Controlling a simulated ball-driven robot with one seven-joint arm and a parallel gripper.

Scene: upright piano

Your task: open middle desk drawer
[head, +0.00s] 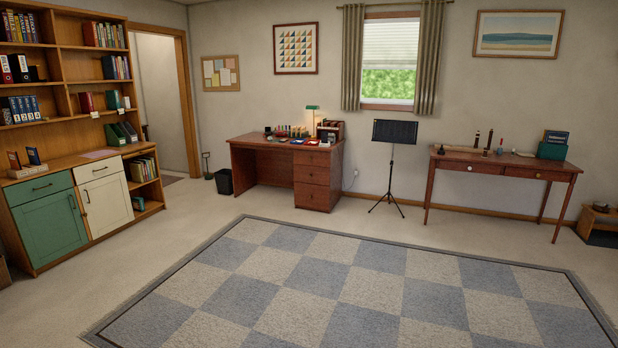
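In the head view, a reddish-brown wooden desk (262,148) stands against the back wall, left of the window. A stack of three drawers is on its right side, and all look shut. The middle drawer (312,175) has a small knob or pull, too small to make out clearly. The top drawer (312,158) is above it and the bottom drawer (312,196) below it. The desk is across the room from me, beyond the rug. My gripper is not in this view.
A blue and cream checkered rug (340,285) covers the floor ahead. A black music stand (392,150) stands right of the desk, and a dark bin (224,181) at its left. A side table (500,168) is at right, a bookcase (75,165) at left. Bare floor lies before the drawers.

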